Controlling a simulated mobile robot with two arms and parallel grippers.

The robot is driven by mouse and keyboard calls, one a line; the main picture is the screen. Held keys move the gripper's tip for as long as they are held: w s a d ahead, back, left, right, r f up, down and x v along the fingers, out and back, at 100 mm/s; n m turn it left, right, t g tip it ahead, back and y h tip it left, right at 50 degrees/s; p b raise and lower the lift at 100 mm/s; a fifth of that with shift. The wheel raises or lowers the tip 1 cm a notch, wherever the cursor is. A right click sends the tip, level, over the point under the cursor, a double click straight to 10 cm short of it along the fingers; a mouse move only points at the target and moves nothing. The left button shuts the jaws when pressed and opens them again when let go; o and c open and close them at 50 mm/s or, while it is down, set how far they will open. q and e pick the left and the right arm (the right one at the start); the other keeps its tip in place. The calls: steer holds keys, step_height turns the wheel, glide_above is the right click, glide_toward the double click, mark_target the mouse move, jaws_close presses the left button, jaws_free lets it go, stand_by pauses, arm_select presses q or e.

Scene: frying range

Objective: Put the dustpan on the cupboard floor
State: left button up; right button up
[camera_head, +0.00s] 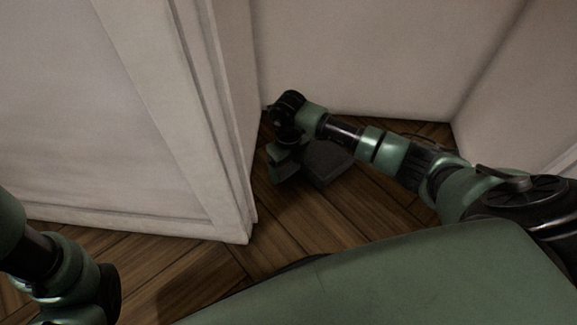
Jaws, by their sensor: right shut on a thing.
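The dustpan (326,162) is a dark, flat piece low over the wooden floor (345,205), in the corner beyond the white panel edge. My right gripper (285,168) is at its left side and shut on it; the fingers and the held part are mostly hidden by the wrist. I cannot tell whether the dustpan touches the floor. My left arm shows at the lower left edge, but its gripper is out of view.
A white panelled wall or door (170,120) stands close on the left of my right wrist. Pale walls (380,60) close the space at the back and right. Bare wooden floor lies in front of the dustpan.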

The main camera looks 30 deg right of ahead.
steer(key=o, duration=1.4)
steer(key=shift+f, duration=0.1)
step_height(320, 180, up, 12)
steer(key=p, duration=0.8)
steer(key=shift+r, duration=0.2)
